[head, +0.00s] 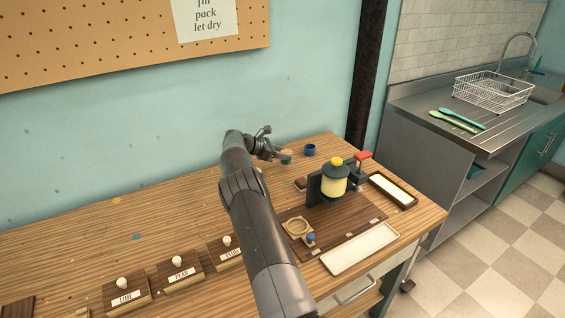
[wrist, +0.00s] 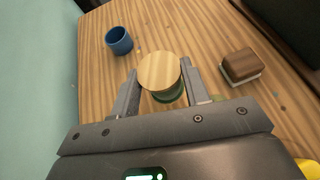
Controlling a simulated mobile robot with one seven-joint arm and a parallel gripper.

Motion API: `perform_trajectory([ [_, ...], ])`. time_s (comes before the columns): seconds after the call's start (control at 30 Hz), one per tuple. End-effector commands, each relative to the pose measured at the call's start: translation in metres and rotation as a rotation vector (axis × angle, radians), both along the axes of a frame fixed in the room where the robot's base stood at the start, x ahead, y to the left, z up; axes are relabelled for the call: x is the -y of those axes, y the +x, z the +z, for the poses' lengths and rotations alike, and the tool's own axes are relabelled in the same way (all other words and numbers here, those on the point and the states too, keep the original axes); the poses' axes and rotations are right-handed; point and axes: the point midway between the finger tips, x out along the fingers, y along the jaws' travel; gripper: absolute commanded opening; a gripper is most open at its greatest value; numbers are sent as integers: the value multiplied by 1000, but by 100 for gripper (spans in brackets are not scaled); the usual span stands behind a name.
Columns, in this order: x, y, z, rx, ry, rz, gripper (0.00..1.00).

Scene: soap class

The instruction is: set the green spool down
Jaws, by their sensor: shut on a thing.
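The green spool has a pale wooden round top (wrist: 160,70) and a green lower part (wrist: 168,96) in the wrist view. My gripper (wrist: 160,88) is shut on it, with one finger on each side. The spool stands about upright over the wooden table (wrist: 95,85); I cannot tell whether its base touches the wood. In the head view my gripper (head: 280,156) is near the back of the table by the wall, and the spool is mostly hidden there.
A blue cup (head: 309,150) stands just beyond my gripper. A brown block on a pale base (wrist: 240,66) lies to the spool's right in the wrist view. A press with a yellow cylinder (head: 334,182) and a white tray (head: 360,248) are nearer. The table's back left is mostly clear.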

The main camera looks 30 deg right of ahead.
Motion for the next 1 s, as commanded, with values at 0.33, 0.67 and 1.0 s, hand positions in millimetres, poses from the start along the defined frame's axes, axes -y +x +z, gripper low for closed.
perform_trajectory([
  [0.33,0,0,-39,-1,-1,0,16],
  [0.67,0,0,-43,0,0,0,16],
  [1.0,0,0,-42,0,0,0,64],
])
